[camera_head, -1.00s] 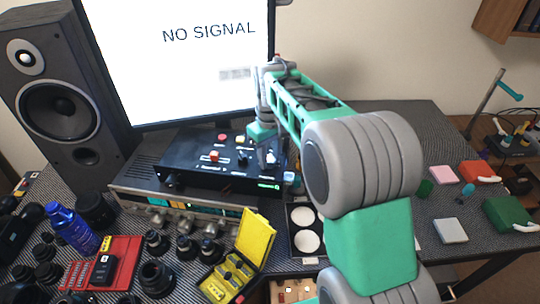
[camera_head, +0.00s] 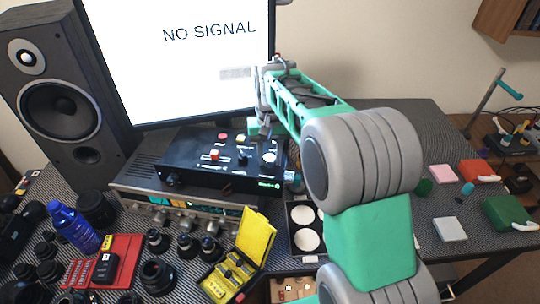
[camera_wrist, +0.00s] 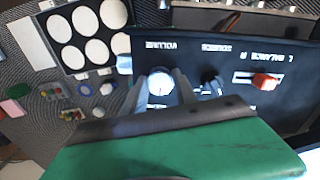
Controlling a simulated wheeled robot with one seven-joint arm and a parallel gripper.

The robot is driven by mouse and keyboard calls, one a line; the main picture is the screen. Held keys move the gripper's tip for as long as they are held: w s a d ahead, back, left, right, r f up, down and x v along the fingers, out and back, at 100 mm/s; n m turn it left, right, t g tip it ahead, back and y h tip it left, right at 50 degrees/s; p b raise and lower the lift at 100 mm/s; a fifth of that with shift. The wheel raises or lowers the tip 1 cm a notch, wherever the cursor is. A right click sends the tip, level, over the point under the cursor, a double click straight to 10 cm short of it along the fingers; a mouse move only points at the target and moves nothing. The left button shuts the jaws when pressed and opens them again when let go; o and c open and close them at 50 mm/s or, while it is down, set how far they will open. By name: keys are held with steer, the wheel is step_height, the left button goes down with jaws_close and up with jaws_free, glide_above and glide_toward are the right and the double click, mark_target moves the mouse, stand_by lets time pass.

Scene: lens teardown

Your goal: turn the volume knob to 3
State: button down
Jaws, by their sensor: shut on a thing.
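The black control box (camera_head: 200,150) stands on top of a silver receiver below the screen. Its volume knob (camera_wrist: 160,82) is round with a white face and sits beside the word VOLUME, which appears upside down in the wrist view. The knob also shows in the head view (camera_head: 269,157) at the box's right side. My gripper (camera_wrist: 162,88) has one finger on each side of the knob and is shut on it. The knob's pointer and scale numbers are too small to read. A small green readout (camera_head: 268,184) glows on the box's front edge; I cannot read it.
A source knob (camera_wrist: 210,82) and a red balance slider (camera_wrist: 266,81) are close beside my fingers. The screen (camera_head: 180,60) stands behind the box. An open yellow case (camera_head: 240,255) and a tray of white discs (camera_head: 306,240) lie in front.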

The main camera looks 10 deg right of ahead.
mark_target(270, 159)
stand_by(0.3)
steer(key=c, duration=1)
jaws_free()
steer(key=shift+o, duration=0.2)
step_height(270, 159, up, 8)
steer(key=shift+f+b, duration=0.1)
steer(key=shift+b, duration=0.35)
steer(key=shift+s, duration=0.25)
steer(key=s+f+n+t, duration=0.1)
steer(key=s+f, duration=0.2)
steer(key=s, duration=0.6)
steer(key=s+f+n+t, duration=0.1)
steer(key=s+f+t, duration=0.1)
steer(key=s, duration=0.7)
steer(key=shift+s+f+t, duration=0.3)
steer(key=shift+s+f, duration=0.1)
steer(key=shift+f, duration=0.25)
